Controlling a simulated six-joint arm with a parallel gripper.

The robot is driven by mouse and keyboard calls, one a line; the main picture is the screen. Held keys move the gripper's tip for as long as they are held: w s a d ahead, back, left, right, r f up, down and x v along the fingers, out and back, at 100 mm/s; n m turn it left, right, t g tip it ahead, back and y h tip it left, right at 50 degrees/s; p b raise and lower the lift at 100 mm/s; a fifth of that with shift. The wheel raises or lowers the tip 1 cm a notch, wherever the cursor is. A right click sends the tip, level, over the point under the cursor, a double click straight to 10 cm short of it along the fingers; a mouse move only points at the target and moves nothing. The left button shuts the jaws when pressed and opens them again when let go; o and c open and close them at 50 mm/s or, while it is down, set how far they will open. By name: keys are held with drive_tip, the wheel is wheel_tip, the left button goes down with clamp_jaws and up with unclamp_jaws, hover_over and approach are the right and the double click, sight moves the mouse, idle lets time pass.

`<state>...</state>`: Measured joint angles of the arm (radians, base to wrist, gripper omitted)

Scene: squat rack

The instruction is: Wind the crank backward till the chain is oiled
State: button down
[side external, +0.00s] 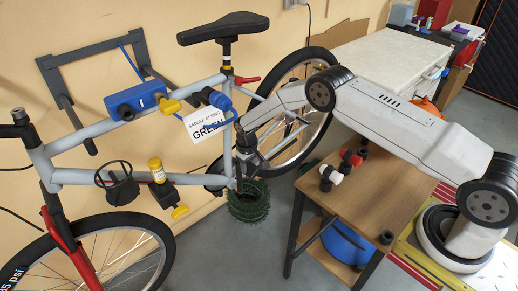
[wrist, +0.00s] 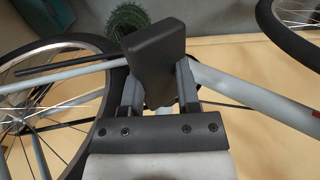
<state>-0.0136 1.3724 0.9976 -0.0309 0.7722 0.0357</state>
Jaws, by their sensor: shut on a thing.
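The grey-framed bicycle (side external: 85,131) hangs on a clamp stand by the wall. My gripper (side external: 243,150) is down beside the seat tube, near the crank area (side external: 216,181). In the wrist view my gripper (wrist: 158,92) is shut on a dark block that looks like the crank's pedal (wrist: 155,45). The block sits between both fingers and sticks out past them. The crank arm is mostly hidden behind the block and gripper. The rear wheel (wrist: 88,50) shows at left in the wrist view. I cannot make out the chain or any oil on it.
A wooden bench (side external: 370,195) with red, white and black parts stands right of the bicycle, under my arm. A dark green ribbed object (side external: 249,203) is on the floor below the crank.

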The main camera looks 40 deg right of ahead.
drive_tip(key=shift+d, duration=0.15)
idle(0.7)
drive_tip(key=d+f, duration=0.4)
drive_tip(key=d, duration=0.4)
drive_tip(key=d+f, duration=0.4)
drive_tip(key=d, duration=0.4)
drive_tip(key=shift+f, duration=0.4)
idle(0.6)
drive_tip(key=shift+c, duration=1.6)
unclamp_jaws()
drive_tip(key=shift+a+f, duration=0.1)
